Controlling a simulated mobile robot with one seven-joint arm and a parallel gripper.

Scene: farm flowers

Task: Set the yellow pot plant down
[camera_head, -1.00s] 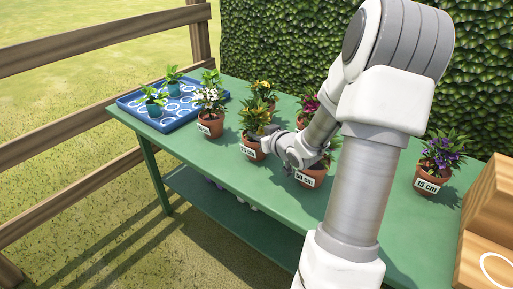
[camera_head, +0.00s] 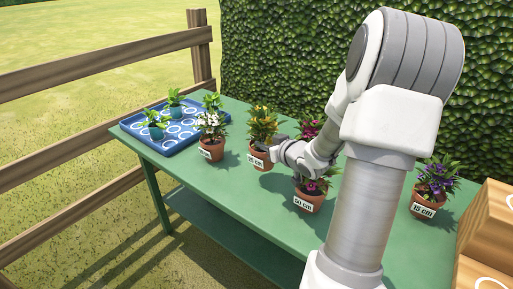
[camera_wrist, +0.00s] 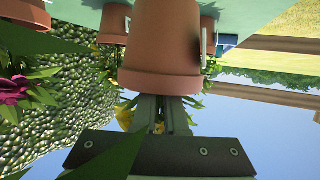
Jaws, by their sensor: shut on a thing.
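The yellow-flowered plant in a terracotta pot (camera_head: 260,158) is at the middle of the green table (camera_head: 230,195), with a white label on its front. My gripper (camera_head: 271,149) comes in from the right and is shut on this pot. In the wrist view, which looks upside down, the pot (camera_wrist: 165,50) fills the top centre between my two fingers (camera_wrist: 160,115). Its base is cut off at the top edge there, so I cannot tell whether it touches the table.
A white-flowered pot (camera_head: 211,150) stands close to the left. A blue tray (camera_head: 185,141) with small seedlings lies beyond it. A pot labelled 50 cm (camera_head: 308,198) and a purple-flowered pot (camera_head: 424,205) stand to the right. Wooden crates (camera_head: 486,235) fill the right corner.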

